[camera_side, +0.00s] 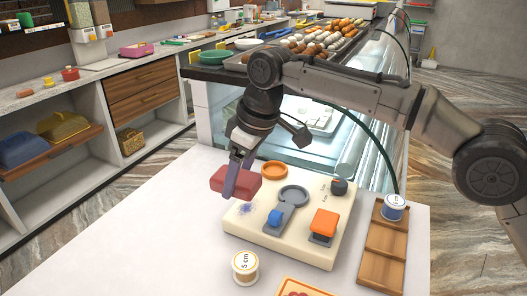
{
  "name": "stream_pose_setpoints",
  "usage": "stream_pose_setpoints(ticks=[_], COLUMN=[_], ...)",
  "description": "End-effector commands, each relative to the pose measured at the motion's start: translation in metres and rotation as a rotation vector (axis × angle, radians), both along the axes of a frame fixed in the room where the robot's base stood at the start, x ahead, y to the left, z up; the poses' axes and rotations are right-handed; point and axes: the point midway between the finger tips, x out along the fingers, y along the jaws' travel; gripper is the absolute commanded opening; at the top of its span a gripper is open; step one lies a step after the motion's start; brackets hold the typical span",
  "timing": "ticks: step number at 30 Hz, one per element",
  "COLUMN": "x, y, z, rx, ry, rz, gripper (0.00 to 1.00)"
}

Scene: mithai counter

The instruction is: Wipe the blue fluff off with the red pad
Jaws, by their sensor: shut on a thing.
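The red pad (248,184) is at the far left edge of the cream board (333,206). My gripper (233,178) points down at it, with one finger in front of the pad and the other hidden behind. The gripper is shut on the red pad. The blue fluff (246,209) is a small scribbly patch on the board's left part, nearer the camera and just right of the fingertips. It appears apart from the pad. Whether the pad touches the board is hard to tell.
The board also carries an orange ring (274,169), a grey ring (294,194), a blue block (274,216), an orange block (325,222) and a dark knob (339,186). A white spool (245,266) stands in front. The table's left is clear.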

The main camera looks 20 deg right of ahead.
Motion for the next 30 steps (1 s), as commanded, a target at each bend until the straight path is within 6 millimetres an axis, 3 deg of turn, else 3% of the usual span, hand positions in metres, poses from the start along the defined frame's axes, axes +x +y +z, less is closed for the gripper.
stream_pose_setpoints(ticks=[5, 21, 30], x=[-0.003, -0.003, -0.003], y=[0.004, 0.003, 0.003], z=[-0.006, -0.053, -0.060], rx=[0.000, 0.001, 0.002], ry=[0.000, -0.001, -0.001], rz=[0.009, 0.006, 0.006], gripper=[0.10, 0.10, 0.10])
